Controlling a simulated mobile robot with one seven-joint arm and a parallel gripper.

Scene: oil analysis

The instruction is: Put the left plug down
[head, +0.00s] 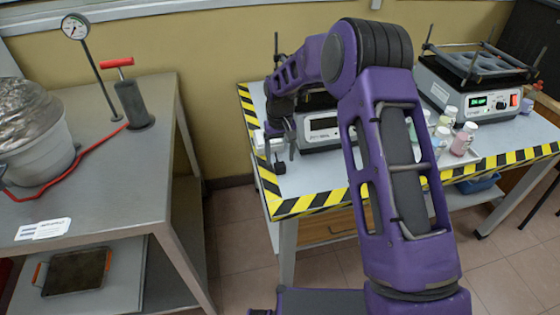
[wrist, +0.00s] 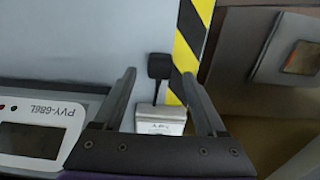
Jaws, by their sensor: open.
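A black plug (wrist: 158,66) lies on the grey-blue table top, beside the yellow-and-black edge tape. A short dark stem or cable runs from it to a small light-grey block (wrist: 161,119). In the wrist view, my gripper (wrist: 159,74) is open, with one finger on each side of the plug and block and a visible gap to both. In the head view, a small black piece that looks like the plug (head: 279,167) is on the table just below my gripper (head: 276,150). My gripper's fingertips are hard to make out there.
A white instrument labelled PVY-686L (wrist: 35,140) stands close beside my gripper. Another instrument (head: 480,95) and several small bottles (head: 463,139) are farther right. A grey metal table (head: 110,190) with a pot stands left, across a floor gap.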

